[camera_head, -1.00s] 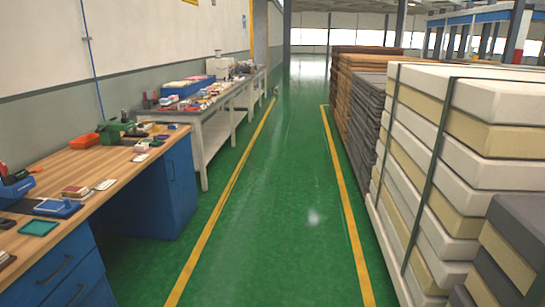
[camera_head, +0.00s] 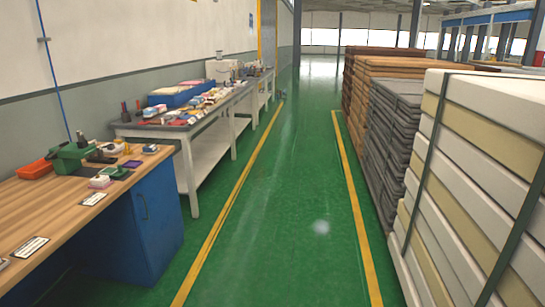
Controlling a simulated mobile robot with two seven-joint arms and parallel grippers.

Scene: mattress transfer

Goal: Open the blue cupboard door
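A blue cupboard (camera_head: 153,222) stands under the far end of the wooden workbench (camera_head: 52,215) at the left. Its front faces the aisle and looks shut.
The green aisle floor (camera_head: 275,210) between the yellow lines is clear. A grey table (camera_head: 190,125) with a blue bin (camera_head: 178,95) and small items stands beyond the workbench. Stacked mattresses (camera_head: 470,180) and grey stacks (camera_head: 390,130) line the right side.

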